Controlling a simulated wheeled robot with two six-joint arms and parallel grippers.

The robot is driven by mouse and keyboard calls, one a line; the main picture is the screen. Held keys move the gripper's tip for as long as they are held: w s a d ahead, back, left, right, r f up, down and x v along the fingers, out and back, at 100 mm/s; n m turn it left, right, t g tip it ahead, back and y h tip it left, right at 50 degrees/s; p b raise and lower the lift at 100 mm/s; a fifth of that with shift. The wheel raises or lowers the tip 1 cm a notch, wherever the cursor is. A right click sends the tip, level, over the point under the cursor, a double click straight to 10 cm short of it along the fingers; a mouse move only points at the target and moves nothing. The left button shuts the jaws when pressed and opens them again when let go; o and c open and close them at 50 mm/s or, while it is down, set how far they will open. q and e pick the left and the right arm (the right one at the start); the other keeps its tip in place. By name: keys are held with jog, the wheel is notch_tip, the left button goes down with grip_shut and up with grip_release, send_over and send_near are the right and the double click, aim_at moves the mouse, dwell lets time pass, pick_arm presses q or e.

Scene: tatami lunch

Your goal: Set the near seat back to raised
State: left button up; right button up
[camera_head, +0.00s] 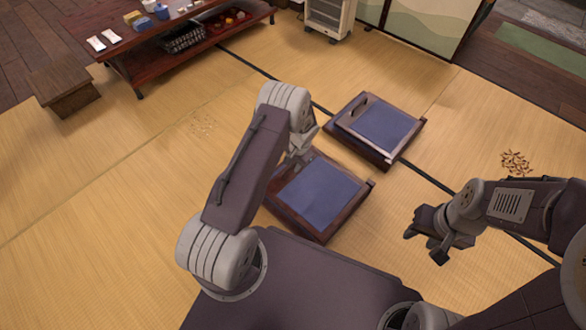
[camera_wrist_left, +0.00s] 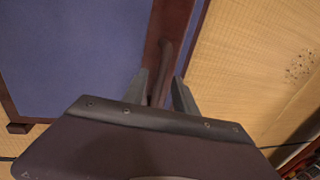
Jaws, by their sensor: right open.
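The near seat (camera_head: 318,192) is a low dark-wood frame with a blue panel; its back appears folded down flat over it. My left gripper (camera_head: 297,162) is over the near seat's far-left edge, and my arm hides part of that side. In the left wrist view, the near seat's blue panel (camera_wrist_left: 75,55) and wooden rail fill the left half. A dark curved bar (camera_wrist_left: 164,62) on the rail lies between my left gripper's two fingers (camera_wrist_left: 160,92), which stand apart. My right gripper (camera_head: 423,247) is open and empty above the mat to the right.
A similar far seat (camera_head: 385,124) lies flat just behind and right of the near one. A low red-brown table (camera_head: 140,58) and a wooden stool (camera_head: 62,88) stand at the upper left. Brown bits (camera_head: 515,162) lie on the right. The left tatami (camera_head: 110,180) is mostly clear.

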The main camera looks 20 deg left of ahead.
pick_arm(q)
grip_shut()
dwell(1.4)
